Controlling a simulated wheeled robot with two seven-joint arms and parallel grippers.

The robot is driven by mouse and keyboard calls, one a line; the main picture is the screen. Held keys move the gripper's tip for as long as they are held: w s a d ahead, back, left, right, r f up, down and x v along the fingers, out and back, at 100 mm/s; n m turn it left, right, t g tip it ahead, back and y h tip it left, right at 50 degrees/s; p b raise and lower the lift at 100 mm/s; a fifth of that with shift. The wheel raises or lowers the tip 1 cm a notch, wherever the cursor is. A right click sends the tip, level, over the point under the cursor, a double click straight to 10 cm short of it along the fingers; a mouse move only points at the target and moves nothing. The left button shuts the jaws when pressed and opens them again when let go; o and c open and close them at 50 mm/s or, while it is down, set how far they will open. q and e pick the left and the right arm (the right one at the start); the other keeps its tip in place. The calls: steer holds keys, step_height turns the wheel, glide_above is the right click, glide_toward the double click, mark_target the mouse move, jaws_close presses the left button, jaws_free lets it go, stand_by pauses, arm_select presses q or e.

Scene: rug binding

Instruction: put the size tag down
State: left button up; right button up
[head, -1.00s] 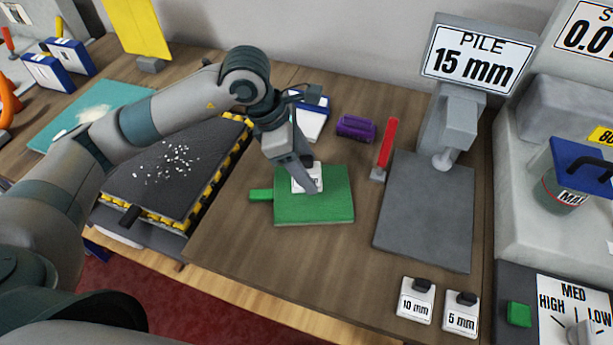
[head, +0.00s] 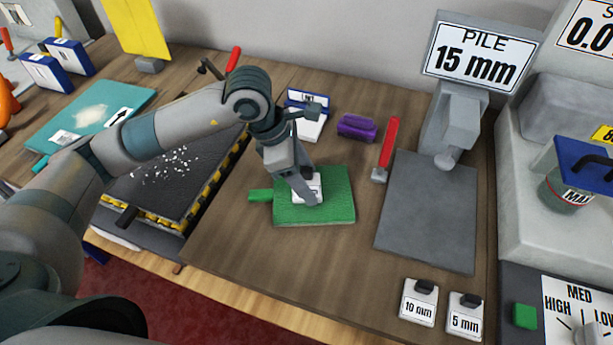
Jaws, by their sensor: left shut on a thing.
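The size tag is a small white tag (head: 313,184) with a dark knob, over the green mat (head: 335,208) in the middle of the table. My left gripper (head: 308,188) is shut on this tag, and its fingers hide part of it and its print. The tag is at or just above the mat's surface; I cannot tell whether it touches. Two more tags, marked 10 mm (head: 417,307) and 5 mm (head: 464,318), lie at the table's front right. My right gripper is not in view.
A grey gauge plate (head: 428,215) with a "PILE 15 mm" sign (head: 477,54) stands to the right. A red-handled tool (head: 387,145) and a purple block (head: 357,127) lie behind the mat. A dark board with striped edges (head: 165,180) is at left. Bare wood surrounds the mat.

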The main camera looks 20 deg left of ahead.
arm_select(q)
steer(key=shift+f, duration=0.1)
steer(key=o, duration=0.8)
steer(key=shift+o, duration=1.1)
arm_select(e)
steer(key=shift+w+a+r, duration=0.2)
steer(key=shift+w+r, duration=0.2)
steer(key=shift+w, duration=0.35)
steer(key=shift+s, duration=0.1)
arm_select(q)
steer(key=shift+r, duration=0.2)
steer(key=p+v, duration=0.4)
steer(key=v, duration=0.8)
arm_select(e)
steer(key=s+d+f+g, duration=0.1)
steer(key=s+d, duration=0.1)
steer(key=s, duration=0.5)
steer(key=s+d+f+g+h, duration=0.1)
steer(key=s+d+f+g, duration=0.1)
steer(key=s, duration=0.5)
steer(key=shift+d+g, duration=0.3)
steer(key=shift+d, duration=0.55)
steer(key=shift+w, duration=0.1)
